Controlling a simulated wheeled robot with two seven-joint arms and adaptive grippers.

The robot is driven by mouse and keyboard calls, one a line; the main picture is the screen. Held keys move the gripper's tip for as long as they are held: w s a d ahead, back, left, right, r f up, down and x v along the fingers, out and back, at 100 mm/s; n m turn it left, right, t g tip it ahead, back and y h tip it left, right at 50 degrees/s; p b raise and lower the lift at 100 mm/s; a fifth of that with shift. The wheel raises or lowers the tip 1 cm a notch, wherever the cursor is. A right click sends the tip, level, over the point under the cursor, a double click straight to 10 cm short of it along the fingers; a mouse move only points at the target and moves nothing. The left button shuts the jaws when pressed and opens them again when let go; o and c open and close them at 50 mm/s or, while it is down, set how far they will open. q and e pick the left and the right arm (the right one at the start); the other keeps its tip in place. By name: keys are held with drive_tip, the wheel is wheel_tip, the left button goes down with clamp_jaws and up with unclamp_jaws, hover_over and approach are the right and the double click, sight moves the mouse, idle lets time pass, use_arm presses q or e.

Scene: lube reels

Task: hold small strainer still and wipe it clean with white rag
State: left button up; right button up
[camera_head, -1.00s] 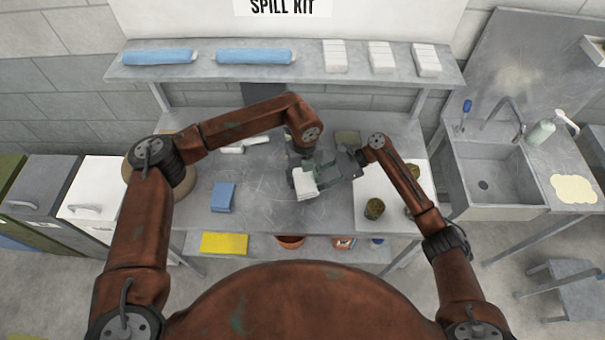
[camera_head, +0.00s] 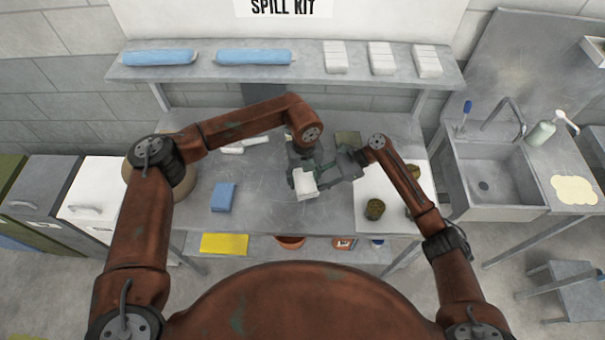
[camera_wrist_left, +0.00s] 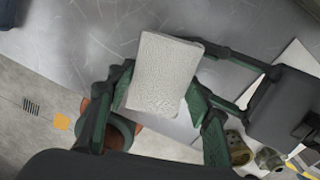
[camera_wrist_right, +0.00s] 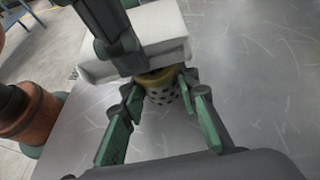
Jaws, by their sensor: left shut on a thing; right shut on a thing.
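The white rag (camera_head: 305,182) is folded into a thick pad. My left gripper (camera_wrist_left: 160,88) is shut on it over the bench. The small strainer (camera_wrist_right: 161,90) is a brassy cup with dark holes, seen in the right wrist view. My right gripper (camera_wrist_right: 160,84) is shut on it, one finger each side. The rag (camera_wrist_right: 150,42) is right at the strainer's upper end; whether they touch is not clear. The strainer is hidden behind the rag and grippers in the head view. Both grippers are close together above the bench's middle.
A white mat (camera_head: 370,178) at the bench's right bears a brownish strainer-like part (camera_head: 375,209) and others partly behind my right arm. A blue folded cloth (camera_head: 222,197) lies at left. The shelf (camera_head: 310,72) runs along the back. The bench between is clear.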

use_arm(q)
drive_tip(key=shift+w+a, duration=0.25)
drive_tip(key=shift+w, duration=0.45)
drive_tip(key=shift+w+a, duration=0.2)
drive_tip(key=shift+w, duration=0.45)
drive_tip(key=shift+f, duration=0.1)
idle(0.3)
drive_tip(key=s+a+r, duration=0.1)
drive_tip(key=a+r, duration=0.3)
drive_tip(key=r, duration=0.6)
drive_tip(key=shift+s+a, duration=0.25)
drive_tip(key=shift+a, duration=0.1)
idle(0.4)
drive_tip(key=d+f, duration=0.4)
drive_tip(key=d, duration=0.1)
drive_tip(key=shift+d, duration=0.15)
drive_tip(key=shift+f, duration=2.55)
drive_tip(key=shift+f, duration=0.4)
